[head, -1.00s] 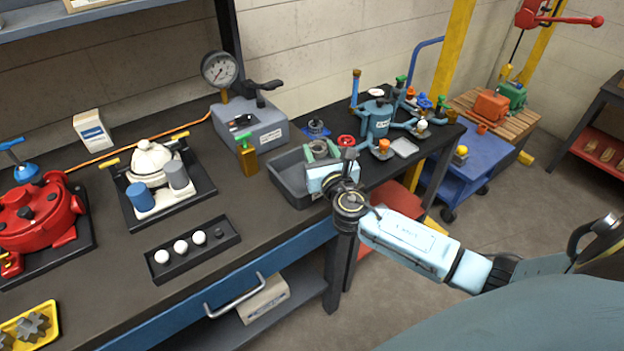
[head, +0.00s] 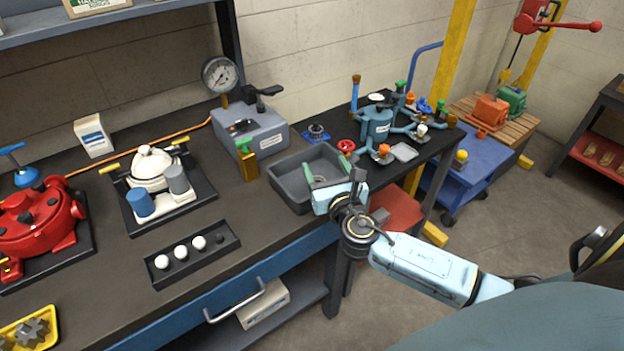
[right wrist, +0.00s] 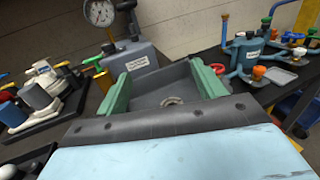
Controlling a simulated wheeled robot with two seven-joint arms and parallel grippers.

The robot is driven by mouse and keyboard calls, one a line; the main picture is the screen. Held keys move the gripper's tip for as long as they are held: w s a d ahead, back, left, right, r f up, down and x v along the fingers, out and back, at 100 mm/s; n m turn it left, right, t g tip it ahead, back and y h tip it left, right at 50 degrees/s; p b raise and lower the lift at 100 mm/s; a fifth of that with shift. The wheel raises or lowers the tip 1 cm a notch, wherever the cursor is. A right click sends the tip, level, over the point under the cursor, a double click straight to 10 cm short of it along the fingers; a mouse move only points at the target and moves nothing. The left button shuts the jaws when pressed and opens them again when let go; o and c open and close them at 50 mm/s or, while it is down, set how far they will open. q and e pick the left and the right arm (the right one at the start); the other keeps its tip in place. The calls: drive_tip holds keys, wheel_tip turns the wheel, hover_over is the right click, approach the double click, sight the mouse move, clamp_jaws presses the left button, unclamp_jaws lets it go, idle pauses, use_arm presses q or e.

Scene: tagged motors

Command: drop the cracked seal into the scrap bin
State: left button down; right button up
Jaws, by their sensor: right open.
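The grey scrap bin (head: 288,193) is an open tray at the bench's front edge. It also fills the middle of the right wrist view (right wrist: 160,76). My right gripper (head: 322,172) is over the bin. Its green fingers (right wrist: 163,88) are wide apart with nothing between them. A small grey ring (right wrist: 172,101), which looks like the seal, lies on the bin floor beyond the palm, partly hidden by it. I cannot make out a crack. In the head view the gripper hides the ring. My left gripper is not in view.
A teal pump (head: 377,122) and a red handwheel (head: 346,146) are to the right. A black tray with white balls (head: 190,254) lies front left.

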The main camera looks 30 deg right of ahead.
drive_tip(key=v, duration=0.8)
drive_tip(key=shift+s, duration=0.4)
drive_tip(key=s+d+f+m+g+b, duration=0.1)
drive_tip(key=s+f+m+g, duration=0.25)
drive_tip(key=f, duration=0.75)
drive_tip(key=s+d+f+m+g+y+b, duration=0.1)
drive_tip(key=s+f+m+g, duration=0.3)
drive_tip(key=f, duration=0.7)
drive_tip(key=s+d+f+m+g+b, duration=0.15)
drive_tip(key=f+m, duration=0.35)
drive_tip(key=f, duration=0.5)
drive_tip(key=s+a+f+m+g+y, duration=0.1)
drive_tip(key=s+a+f+m+g, duration=0.1)
drive_tip(key=s+f+m, duration=0.4)
drive_tip(key=s+a+f+m+g+y+b, duration=0.1)
drive_tip(key=s+a+f+m+g, duration=0.2)
drive_tip(key=s, duration=1)
drive_tip(key=s+a+f+m+g+y, duration=0.1)
drive_tip(key=s+a+f+m, duration=0.3)
drive_tip(key=s+f+m, duration=0.5)
wheel_tip(320, 180, down, 3)
drive_tip(key=shift+s+f+g+y, duration=0.1)
drive_tip(key=shift+s+g+y, duration=0.25)
drive_tip(key=shift+g, duration=0.35)
drive_tip(key=shift+c, duration=0.3)
